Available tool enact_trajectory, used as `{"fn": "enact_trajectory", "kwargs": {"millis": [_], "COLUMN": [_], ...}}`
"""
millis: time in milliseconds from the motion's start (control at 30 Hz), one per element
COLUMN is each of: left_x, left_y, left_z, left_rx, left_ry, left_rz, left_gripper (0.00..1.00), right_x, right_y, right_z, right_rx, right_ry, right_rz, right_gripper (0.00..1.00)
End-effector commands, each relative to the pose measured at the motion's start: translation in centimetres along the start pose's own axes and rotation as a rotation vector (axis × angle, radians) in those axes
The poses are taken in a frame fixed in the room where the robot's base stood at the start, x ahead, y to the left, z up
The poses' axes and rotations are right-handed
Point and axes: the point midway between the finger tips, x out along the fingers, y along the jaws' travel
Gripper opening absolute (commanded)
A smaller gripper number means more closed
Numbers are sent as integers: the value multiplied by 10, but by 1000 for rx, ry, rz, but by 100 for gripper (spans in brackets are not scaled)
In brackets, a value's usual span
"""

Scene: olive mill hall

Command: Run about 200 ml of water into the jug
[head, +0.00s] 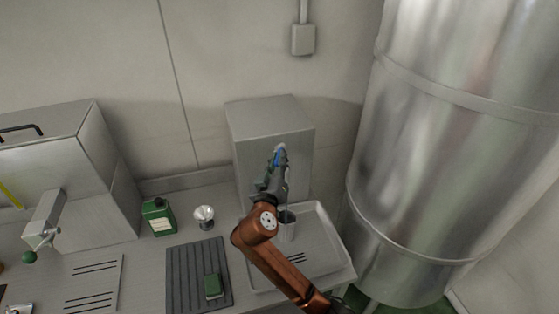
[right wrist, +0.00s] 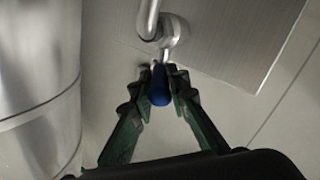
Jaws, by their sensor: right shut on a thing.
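A grey box-shaped water dispenser (head: 265,122) stands against the back wall. Its blue tap lever (head: 279,156) is on the front face and also shows in the right wrist view (right wrist: 158,86). My right gripper (right wrist: 160,78), with green fingers, is shut on this lever; it also shows in the head view (head: 272,172). A bent metal spout (right wrist: 150,22) is beyond the fingers. The jug (head: 288,231), grey with a dark opening, stands upright in the tray below the tap, partly hidden by my arm. I cannot tell whether water is running or its level.
The shallow grey tray (head: 325,243) sits at the counter's right end beside a large steel tank (head: 435,150). Left of it are a dark ribbed mat (head: 186,262) with a green block (head: 214,286), a small metal funnel-like cup (head: 205,217) and a green canister (head: 159,217).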

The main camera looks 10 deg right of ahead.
Motion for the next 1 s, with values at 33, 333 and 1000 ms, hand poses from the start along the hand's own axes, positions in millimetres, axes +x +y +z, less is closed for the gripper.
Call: {"fn": "enact_trajectory", "kwargs": {"millis": [33, 333, 1000], "left_x": [0, 0, 0], "left_y": [0, 0, -2], "left_z": [0, 0, 0], "left_rx": [0, 0, 0], "left_ry": [0, 0, -1], "left_rz": [0, 0, -2], "left_gripper": [28, 28, 28], "right_x": [0, 0, -51], "right_y": [0, 0, -1], "right_z": [-1, 0, 1], "right_rx": [1, 1, 3], "right_ry": [1, 1, 0], "right_rz": [-1, -2, -6], "right_gripper": [0, 27, 31]}}
